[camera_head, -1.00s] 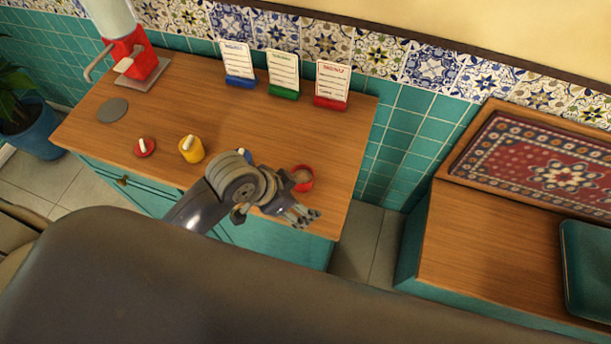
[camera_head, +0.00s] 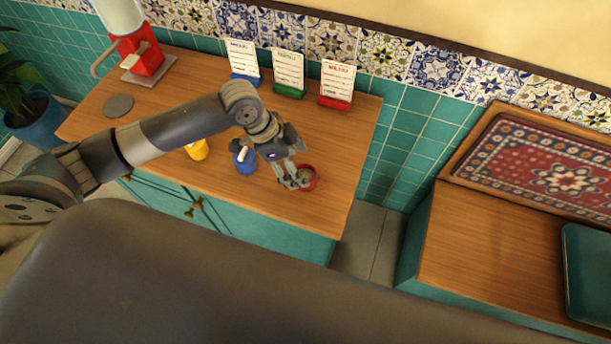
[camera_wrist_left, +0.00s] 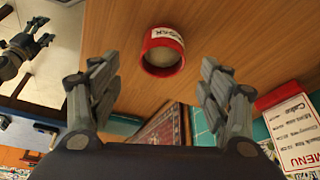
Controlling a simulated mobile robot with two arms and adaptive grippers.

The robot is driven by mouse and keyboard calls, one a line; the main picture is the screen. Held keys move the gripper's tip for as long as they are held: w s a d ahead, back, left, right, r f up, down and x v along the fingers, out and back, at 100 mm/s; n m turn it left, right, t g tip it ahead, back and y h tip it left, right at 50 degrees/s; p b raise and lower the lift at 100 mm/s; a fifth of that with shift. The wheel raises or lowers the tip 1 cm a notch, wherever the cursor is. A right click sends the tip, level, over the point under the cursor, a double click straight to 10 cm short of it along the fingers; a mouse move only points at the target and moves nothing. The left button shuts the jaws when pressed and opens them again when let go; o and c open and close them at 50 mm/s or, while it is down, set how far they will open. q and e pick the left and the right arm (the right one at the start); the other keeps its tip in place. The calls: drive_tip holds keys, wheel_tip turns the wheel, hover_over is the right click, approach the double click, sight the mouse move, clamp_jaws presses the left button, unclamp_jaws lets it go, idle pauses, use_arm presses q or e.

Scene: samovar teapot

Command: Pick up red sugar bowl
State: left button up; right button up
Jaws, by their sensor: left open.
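The red sugar bowl (camera_head: 309,180) stands near the front right of the wooden counter, partly hidden by my left gripper (camera_head: 291,178) in the head view. In the left wrist view the bowl (camera_wrist_left: 163,50) is a red round pot with a white label and a pale inside. My left gripper (camera_wrist_left: 158,64) is open, with one finger on each side of the bowl in that picture. Both fingers look clear of it, and nothing is held. A second gripper (camera_wrist_left: 38,36), apparently my right one, shows small at the left edge; its opening is unclear.
A blue pot (camera_head: 245,163) and a yellow pot (camera_head: 198,150) stand to the left, under or beside my arm. A red-based samovar (camera_head: 140,52) stands at the far left. Menu cards (camera_head: 289,73) line the back. A bench (camera_head: 480,260) is right, across a gap.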

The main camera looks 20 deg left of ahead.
sight(306, 174)
use_arm(q)
drive_tip(key=p+x, duration=0.1)
drive_tip(key=x, duration=0.4)
drive_tip(key=shift+w+f+p, duration=0.15)
drive_tip(key=shift+p, duration=0.15)
drive_tip(key=shift+w+d+f, duration=0.1)
drive_tip(key=shift+d+f, duration=0.1)
drive_tip(key=shift+f, duration=0.3)
drive_tip(key=c, duration=1.3)
